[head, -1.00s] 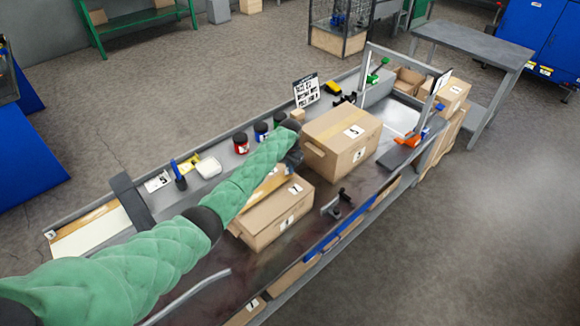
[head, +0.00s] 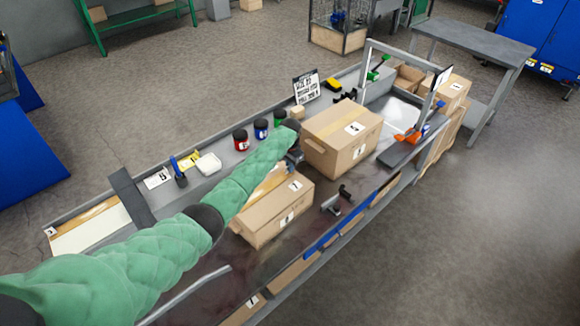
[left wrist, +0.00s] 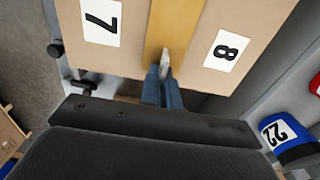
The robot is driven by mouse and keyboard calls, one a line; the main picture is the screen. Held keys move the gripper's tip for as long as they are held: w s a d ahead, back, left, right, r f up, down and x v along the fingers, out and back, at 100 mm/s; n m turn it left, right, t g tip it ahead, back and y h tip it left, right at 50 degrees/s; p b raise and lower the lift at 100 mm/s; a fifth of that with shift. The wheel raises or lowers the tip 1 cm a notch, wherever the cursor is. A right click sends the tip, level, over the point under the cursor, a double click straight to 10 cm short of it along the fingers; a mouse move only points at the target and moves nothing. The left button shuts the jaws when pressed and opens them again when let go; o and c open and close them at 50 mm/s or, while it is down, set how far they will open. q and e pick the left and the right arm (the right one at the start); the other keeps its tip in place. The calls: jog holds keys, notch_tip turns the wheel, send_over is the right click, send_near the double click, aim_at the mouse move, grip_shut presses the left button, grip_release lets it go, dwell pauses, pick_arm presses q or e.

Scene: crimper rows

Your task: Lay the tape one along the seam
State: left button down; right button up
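The near cardboard box (head: 265,226) stands on the bench in the head view. In the left wrist view, the box top (left wrist: 125,60) carries labels 7 and 8, with a yellow-brown tape strip (left wrist: 174,24) running between them. My left gripper (head: 294,156) is at the box's far end in the head view, mostly hidden by my green-sleeved arm. In the left wrist view, the blue fingers of my left gripper (left wrist: 163,72) are close together at the near end of the strip. A small pale tip shows there; I cannot tell whether it is tape. My right gripper is not in view.
A larger box (head: 330,125) stands just beyond the near one. Red (head: 241,140) and blue (head: 261,129) jars line the back ledge. A black and grey fixture (head: 338,201) stands at the front side. A metal frame (head: 372,70) spans the far end.

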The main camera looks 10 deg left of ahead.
pick_arm(q)
jog(key=c, duration=1.6)
grip_release()
jog(key=shift+o, duration=0.2)
jog(key=shift+r, duration=0.1)
jog(key=shift+r+b, duration=0.55)
jog(key=shift+r, duration=0.95)
notch_tip(320, 180, up, 3)
jog(key=shift+r+b, duration=0.2)
jog(key=shift+b, duration=0.6)
jog(key=shift+r, duration=0.55)
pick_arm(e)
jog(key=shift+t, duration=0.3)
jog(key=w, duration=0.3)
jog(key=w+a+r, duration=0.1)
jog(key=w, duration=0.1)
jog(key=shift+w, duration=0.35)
